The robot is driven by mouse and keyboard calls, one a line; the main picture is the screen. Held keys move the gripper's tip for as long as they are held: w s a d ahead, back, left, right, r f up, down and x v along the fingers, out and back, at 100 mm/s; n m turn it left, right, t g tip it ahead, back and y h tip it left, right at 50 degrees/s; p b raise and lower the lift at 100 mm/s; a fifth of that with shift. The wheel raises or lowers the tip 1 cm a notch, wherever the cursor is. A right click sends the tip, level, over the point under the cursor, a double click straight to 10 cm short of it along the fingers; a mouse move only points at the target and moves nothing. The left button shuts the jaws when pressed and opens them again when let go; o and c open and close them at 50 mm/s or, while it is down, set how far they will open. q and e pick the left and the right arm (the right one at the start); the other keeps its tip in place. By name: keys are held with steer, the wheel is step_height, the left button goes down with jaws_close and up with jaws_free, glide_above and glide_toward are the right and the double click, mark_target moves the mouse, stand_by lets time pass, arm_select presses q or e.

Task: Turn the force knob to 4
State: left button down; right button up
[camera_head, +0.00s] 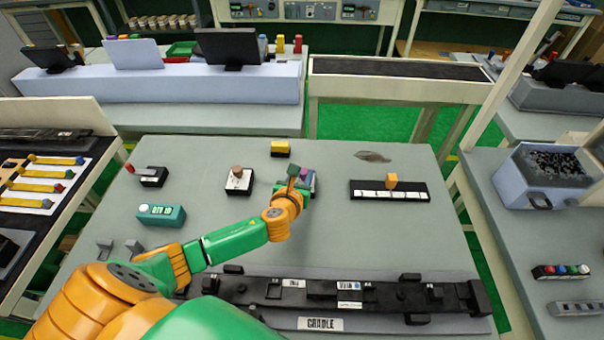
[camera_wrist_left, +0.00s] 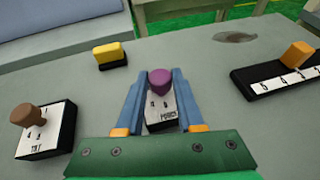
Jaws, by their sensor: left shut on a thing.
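The knob with a purple cap (camera_wrist_left: 160,82) stands on a small dark box with a white dial plate (camera_wrist_left: 162,108) straight ahead in the left wrist view. The small label on the plate is hard to read; I take this as the force knob. My left gripper (camera_wrist_left: 160,74) has its two blue fingers on either side of the purple cap and is shut on it. In the head view the gripper (camera_head: 293,180) mostly hides the box, and a bit of purple cap (camera_head: 304,172) shows beside it. I cannot tell which number the knob points to. My right gripper is not in view.
A brown-capped knob box (camera_head: 239,181) stands to the left, with a yellow block (camera_head: 280,148) behind. A slider box with an orange handle (camera_head: 391,183) stands to the right. A teal display box (camera_head: 161,214) is at left. A long black cradle (camera_head: 320,295) lies along the front.

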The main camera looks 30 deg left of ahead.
arm_select(q)
steer(key=shift+y, duration=0.3)
steer(key=shift+d+n+g+y+p, duration=0.2)
steer(key=shift+n+g+y+p, duration=0.15)
steer(key=shift+n+y, duration=0.7)
steer(key=shift+w+d+n+g+y, duration=0.1)
steer(key=shift+w+n+g+y, duration=0.05)
steer(key=shift+n+g+y, duration=0.65)
steer(key=n+g+y+b, duration=0.1)
steer(key=n+y+b, duration=0.1)
steer(key=n, duration=0.1)
steer(key=shift+w+d+f+g+y, duration=0.1)
steer(key=shift+d+f+g+y, duration=0.05)
steer(key=shift+g+y, duration=0.2)
steer(key=shift+w+n+g+y+b, duration=0.1)
steer(key=shift+n+g+y+b, duration=0.5)
steer(key=shift+n+g+b, duration=0.45)
steer(key=shift+r, duration=0.2)
steer(key=c, duration=0.7)
jaws_free()
steer(key=shift+o, duration=0.8)
steer(key=shift+w+f, duration=0.1)
steer(key=shift+f, duration=0.05)
